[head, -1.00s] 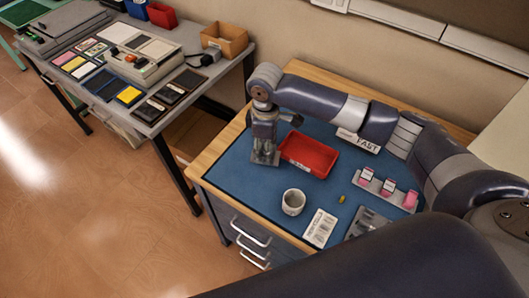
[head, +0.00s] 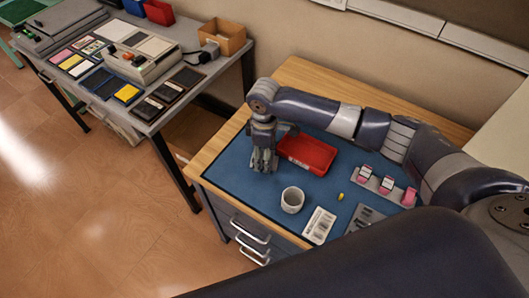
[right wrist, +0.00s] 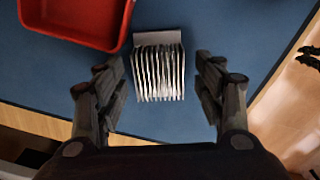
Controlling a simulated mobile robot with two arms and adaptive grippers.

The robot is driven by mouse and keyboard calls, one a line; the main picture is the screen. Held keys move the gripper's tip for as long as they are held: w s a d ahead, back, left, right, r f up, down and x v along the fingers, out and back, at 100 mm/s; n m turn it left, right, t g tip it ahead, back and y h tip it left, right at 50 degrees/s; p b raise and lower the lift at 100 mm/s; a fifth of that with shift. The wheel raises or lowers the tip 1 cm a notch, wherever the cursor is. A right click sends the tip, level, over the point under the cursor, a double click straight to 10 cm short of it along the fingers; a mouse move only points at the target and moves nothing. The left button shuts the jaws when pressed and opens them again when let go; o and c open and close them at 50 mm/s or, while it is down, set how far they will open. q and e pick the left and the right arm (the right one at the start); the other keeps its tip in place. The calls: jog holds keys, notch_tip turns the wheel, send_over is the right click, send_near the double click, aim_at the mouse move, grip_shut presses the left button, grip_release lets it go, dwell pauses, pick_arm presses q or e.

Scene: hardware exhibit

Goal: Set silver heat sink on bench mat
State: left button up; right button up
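The silver heat sink (right wrist: 158,70) lies on the blue bench mat (right wrist: 215,22) in the right wrist view, its fins showing as pale stripes. My right gripper (right wrist: 163,85) is open, with one finger on each side of the heat sink and blue mat showing in the gaps. In the head view my right gripper (head: 264,163) is low over the left part of the mat (head: 235,172), and its fingers mostly hide the heat sink. My left gripper is not in view.
A red tray (head: 310,154) stands close beside the right gripper. A white cup (head: 292,200), a printed card (head: 319,225), a small yellow piece (head: 341,197) and a grey holder with pink-marked items (head: 386,187) are on the mat. A grey table (head: 160,118) stands left.

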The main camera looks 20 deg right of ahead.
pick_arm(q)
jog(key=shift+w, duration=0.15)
pick_arm(e)
jog(key=shift+w+r, duration=0.1)
jog(key=shift+r, duration=0.25)
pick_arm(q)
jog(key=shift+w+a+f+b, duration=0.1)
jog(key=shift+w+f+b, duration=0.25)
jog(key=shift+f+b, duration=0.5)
pick_arm(e)
notch_tip(320, 180, up, 12)
jog(key=shift+f, duration=0.25)
